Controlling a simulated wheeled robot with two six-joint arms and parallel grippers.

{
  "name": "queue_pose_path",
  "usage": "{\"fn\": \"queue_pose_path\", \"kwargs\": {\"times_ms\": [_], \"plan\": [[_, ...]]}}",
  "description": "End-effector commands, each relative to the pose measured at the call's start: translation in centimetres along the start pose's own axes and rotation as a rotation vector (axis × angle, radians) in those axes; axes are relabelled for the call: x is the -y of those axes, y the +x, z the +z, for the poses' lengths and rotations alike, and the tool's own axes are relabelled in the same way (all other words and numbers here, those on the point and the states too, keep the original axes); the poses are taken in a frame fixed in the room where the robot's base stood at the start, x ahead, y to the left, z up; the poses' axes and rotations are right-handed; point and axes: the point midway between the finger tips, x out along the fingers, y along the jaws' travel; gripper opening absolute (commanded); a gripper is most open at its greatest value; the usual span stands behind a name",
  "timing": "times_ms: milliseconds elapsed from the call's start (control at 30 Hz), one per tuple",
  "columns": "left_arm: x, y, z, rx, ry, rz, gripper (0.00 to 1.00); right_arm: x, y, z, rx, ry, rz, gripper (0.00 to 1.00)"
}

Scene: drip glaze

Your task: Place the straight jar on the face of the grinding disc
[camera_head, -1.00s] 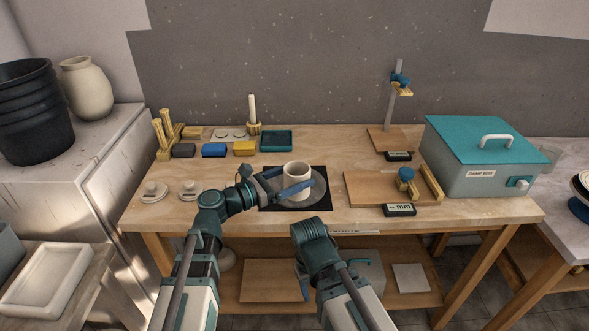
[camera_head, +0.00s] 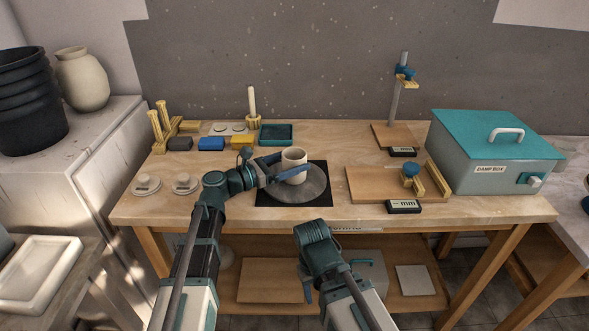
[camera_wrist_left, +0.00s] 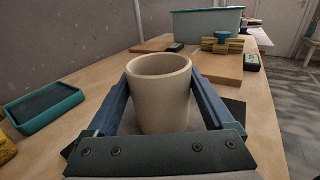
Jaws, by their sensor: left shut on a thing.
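The straight jar (camera_head: 294,158) is a plain cream cylinder, upright with its open mouth up. My left gripper (camera_head: 291,168) is shut on it, with one blue finger on each side. In the left wrist view the jar (camera_wrist_left: 160,95) stands between the two fingers (camera_wrist_left: 161,90). The grinding disc (camera_head: 316,186) is a round grey plate on a black square mat. The jar is over the back-left part of the disc; I cannot tell whether its base touches the face. My right gripper (camera_head: 308,291) hangs low in front of the table, and its jaws are unclear.
A wooden board with a blue-knobbed fixture (camera_head: 411,172) is right of the mat. The damp box (camera_head: 490,165) stands farther right. A teal tray (camera_head: 277,134) and coloured blocks (camera_head: 211,143) lie behind. Two pale knobbed discs (camera_head: 146,185) are at the left.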

Motion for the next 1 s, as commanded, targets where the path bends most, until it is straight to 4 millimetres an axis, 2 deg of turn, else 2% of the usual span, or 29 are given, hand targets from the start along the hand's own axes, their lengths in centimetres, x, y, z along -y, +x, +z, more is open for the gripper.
{"fn": "queue_pose_path", "kwargs": {"times_ms": [400,433,467,500,800,1000], "plan": [[0.0,0.0,-0.5,0.001,0.000,0.000,0.15,0.1,0.6,0.0,0.000,0.000,0.000,0.50],[0.0,0.0,-0.4,0.000,0.000,0.000,0.92,0.0,0.4,0.0,0.000,0.000,0.000,0.50],[0.0,0.0,-0.3,0.000,0.000,0.000,0.97,0.0,0.3,0.0,0.000,0.000,0.000,0.50],[0.0,0.0,-0.3,0.000,0.000,0.000,1.00,0.0,0.3,0.0,0.000,0.000,0.000,0.50],[0.0,0.0,0.2,0.000,0.000,0.001,1.00,0.0,-0.2,0.0,0.000,0.000,0.000,0.50],[0.0,-3.6,-0.1,0.000,0.000,0.006,1.00,0.0,0.1,0.0,0.000,0.000,0.000,0.50]]}}
